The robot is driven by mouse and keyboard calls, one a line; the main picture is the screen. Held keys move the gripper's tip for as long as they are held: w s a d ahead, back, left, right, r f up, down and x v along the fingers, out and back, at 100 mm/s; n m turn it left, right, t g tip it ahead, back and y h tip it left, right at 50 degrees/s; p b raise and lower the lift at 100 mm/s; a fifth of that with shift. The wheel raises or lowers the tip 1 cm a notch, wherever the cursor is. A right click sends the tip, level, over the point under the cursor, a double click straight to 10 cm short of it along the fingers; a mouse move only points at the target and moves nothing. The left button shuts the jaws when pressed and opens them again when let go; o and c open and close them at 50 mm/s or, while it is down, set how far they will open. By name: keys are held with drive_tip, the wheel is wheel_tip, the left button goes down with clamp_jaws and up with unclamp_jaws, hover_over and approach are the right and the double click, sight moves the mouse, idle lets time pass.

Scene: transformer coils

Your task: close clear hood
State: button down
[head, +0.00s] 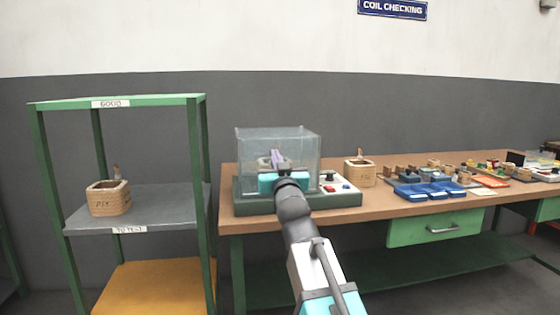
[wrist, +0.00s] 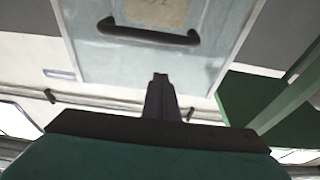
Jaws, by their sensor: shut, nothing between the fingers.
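The clear hood (head: 305,150) is a see-through box at the green-based tester (head: 345,201) on the bench. I cannot tell whether its lower edge touches the base all round. A wooden coil shows dimly through it, partly hidden by my gripper (head: 277,155), which is in front of or at the hood's near side. In the wrist view the hood's pale panel (wrist: 110,65) fills the upper middle and carries a dark bar handle (wrist: 148,34). My gripper (wrist: 160,80) is shut and empty, pointing at the panel below the handle in that picture; contact is unclear.
A wooden coil (head: 360,172) stands right of the tester, near blue trays (head: 430,190) and small parts. A green shelf rack (head: 120,102) at left holds another coil (head: 108,197). There is a gap between rack and bench.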

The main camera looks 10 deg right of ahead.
drive_tip(key=shift+s+f, duration=0.15)
drive_tip(key=shift+f, duration=0.1)
wheel_tip(320, 180, down, 6)
drive_tip(key=s+b, duration=0.2)
drive_tip(key=b, duration=0.2)
drive_tip(key=shift+s+f+b, duration=0.15)
drive_tip(key=shift+f+b, duration=0.1)
drive_tip(key=shift+b, duration=0.1)
idle(0.7)
drive_tip(key=shift+f, duration=0.1)
idle(0.4)
wheel_tip(320, 180, up, 6)
drive_tip(key=s+f+p, duration=0.1)
drive_tip(key=p, duration=0.3)
drive_tip(key=b+v, duration=0.2)
drive_tip(key=f+b+v, duration=0.1)
drive_tip(key=b+v, duration=0.1)
drive_tip(key=v, duration=0.1)
drive_tip(key=shift+f, duration=0.15)
drive_tip(key=shift+s+d+b, duration=0.1)
drive_tip(key=shift+b, duration=0.2)
